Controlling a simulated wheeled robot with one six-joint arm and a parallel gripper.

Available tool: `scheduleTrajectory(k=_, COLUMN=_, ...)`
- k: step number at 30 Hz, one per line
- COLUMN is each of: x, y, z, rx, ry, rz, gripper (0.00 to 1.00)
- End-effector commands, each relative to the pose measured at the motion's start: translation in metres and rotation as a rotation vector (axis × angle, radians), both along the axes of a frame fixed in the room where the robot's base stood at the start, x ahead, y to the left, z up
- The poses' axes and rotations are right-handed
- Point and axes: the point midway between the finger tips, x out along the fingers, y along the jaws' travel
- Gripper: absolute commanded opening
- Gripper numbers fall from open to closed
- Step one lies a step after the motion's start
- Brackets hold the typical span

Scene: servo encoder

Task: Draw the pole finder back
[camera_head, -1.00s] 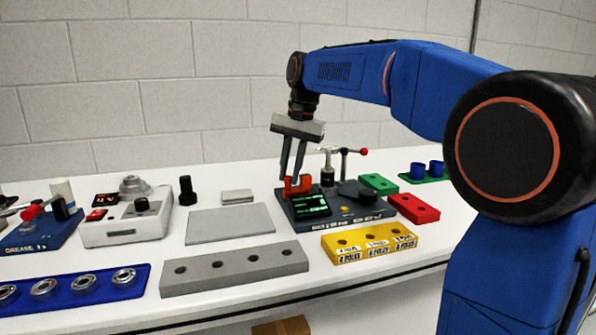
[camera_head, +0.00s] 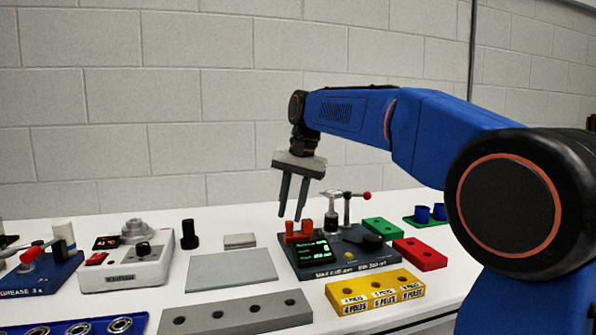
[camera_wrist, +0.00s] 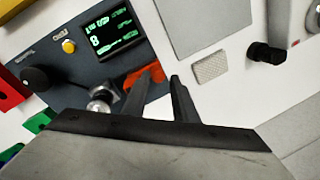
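A dark blue-grey tester (camera_head: 372,255) with a lit green display (camera_head: 314,251) stands on the bench; it also shows in the wrist view (camera_wrist: 68,75). An orange-red piece (camera_head: 297,234), which may be the pole finder, sits at its back left beside the display. My gripper (camera_head: 290,217) points down just above the left orange-red piece. Its two fingers are apart with nothing between them. In the wrist view, orange-red (camera_wrist: 143,75) shows beside the left fingertip (camera_wrist: 156,68).
A metal post with a red-knobbed lever (camera_head: 347,202) rises from the tester's back. A yellow block (camera_head: 375,293) lies in front, with red (camera_head: 420,254) and green (camera_head: 382,229) blocks at right. A bare grey plate (camera_head: 232,270) lies to the left.

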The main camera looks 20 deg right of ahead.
Motion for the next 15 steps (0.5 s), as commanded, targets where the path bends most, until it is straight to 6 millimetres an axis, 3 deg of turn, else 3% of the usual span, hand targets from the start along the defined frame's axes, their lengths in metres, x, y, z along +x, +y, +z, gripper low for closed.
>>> scheduleTrajectory(k=15, x=-0.010, y=-0.016, z=0.102, rx=0.001, ry=-0.004, rz=-0.001, gripper=0.26)
